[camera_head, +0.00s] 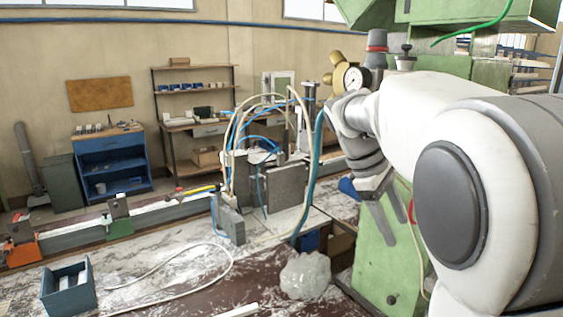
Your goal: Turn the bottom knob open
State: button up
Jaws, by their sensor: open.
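My gripper (393,226) hangs at the end of my white arm, in front of the light green machine body (372,262). Its grey fingers point down and stand apart, with nothing seen between them. A small red part (411,211) shows just right of the fingers, mostly hidden by my arm; I cannot tell if it is the bottom knob. Higher up are a grey knob with a red band (376,42), a black knob (406,49), a round gauge (352,78) and a brass fitting (335,72).
Pale and blue hoses (318,165) rise left of my gripper. A clamp bench (150,217) runs along the left. A crumpled clear bag (305,275) and a blue-grey box (68,290) sit on the dusty tabletop (170,270). My arm fills the right side.

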jog(key=s+a+f+m+t+y+b, duration=0.1)
jog(key=s+a+f+m+t+y, duration=0.1)
jog(key=s, duration=0.8)
jog(key=s+a+f+m+t+y+b, duration=0.2)
jog(key=s+a+f+m+t+y, duration=0.1)
jog(key=s+f+m, duration=0.4)
jog(key=s+a+t, duration=0.1)
jog(key=s+a, duration=0.1)
jog(key=s, duration=0.1)
jog(key=shift+s+f, duration=0.15)
jog(key=shift+f, duration=0.05)
